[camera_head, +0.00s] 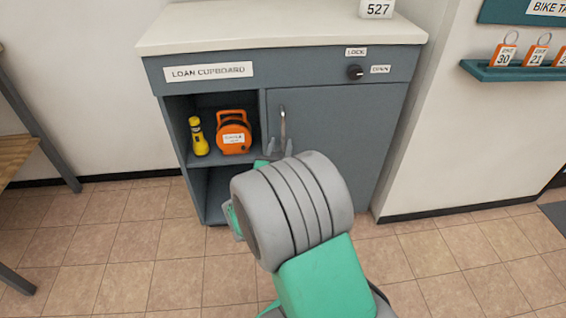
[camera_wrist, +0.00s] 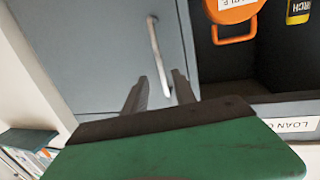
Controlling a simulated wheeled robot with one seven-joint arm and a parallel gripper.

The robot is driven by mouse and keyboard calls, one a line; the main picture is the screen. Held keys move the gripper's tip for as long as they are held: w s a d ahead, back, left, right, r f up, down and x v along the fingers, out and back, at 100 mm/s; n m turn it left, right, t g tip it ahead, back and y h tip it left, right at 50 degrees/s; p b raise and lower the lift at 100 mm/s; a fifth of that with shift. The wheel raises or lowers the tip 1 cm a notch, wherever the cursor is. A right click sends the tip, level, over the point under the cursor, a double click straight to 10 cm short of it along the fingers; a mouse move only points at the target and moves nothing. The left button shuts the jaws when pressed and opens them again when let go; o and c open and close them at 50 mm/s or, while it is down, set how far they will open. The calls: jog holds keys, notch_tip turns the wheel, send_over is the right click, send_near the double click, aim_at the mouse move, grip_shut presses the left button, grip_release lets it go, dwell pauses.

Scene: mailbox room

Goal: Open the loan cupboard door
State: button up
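The loan cupboard (camera_head: 163,75) is blue-grey with a pale top and a "LOAN CUPBOARD" label. Its door (camera_head: 345,125), on the right half, looks shut. A metal bar handle (camera_head: 283,128) stands upright near the door's left edge. A dark round knob (camera_head: 355,72) sits above the door between "LOCK" and "OPEN" labels; its exact setting is hard to tell. In the wrist view, my gripper (camera_wrist: 158,84) is open, its two fingers apart and pointing at the door. The handle (camera_wrist: 156,48) runs close to the right finger; contact cannot be told.
The open shelf left of the door holds a yellow torch (camera_head: 198,137) and an orange case (camera_head: 233,132). A "527" block (camera_head: 376,8) stands on top. A teal shelf with numbered tags (camera_head: 505,52) is at right, a wooden bench (camera_head: 14,155) at left. Tiled floor in front is clear.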

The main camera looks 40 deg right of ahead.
aim_at(283, 135)
jog(key=shift+t, duration=0.5)
jog(key=x, duration=0.4)
jog(key=f+x, duration=0.1)
jog(key=x, duration=0.2)
jog(key=shift+w+d+f, duration=0.25)
jog(key=shift+d, duration=0.05)
jog(key=shift+c, duration=0.2)
grip_shut()
dwell(0.4)
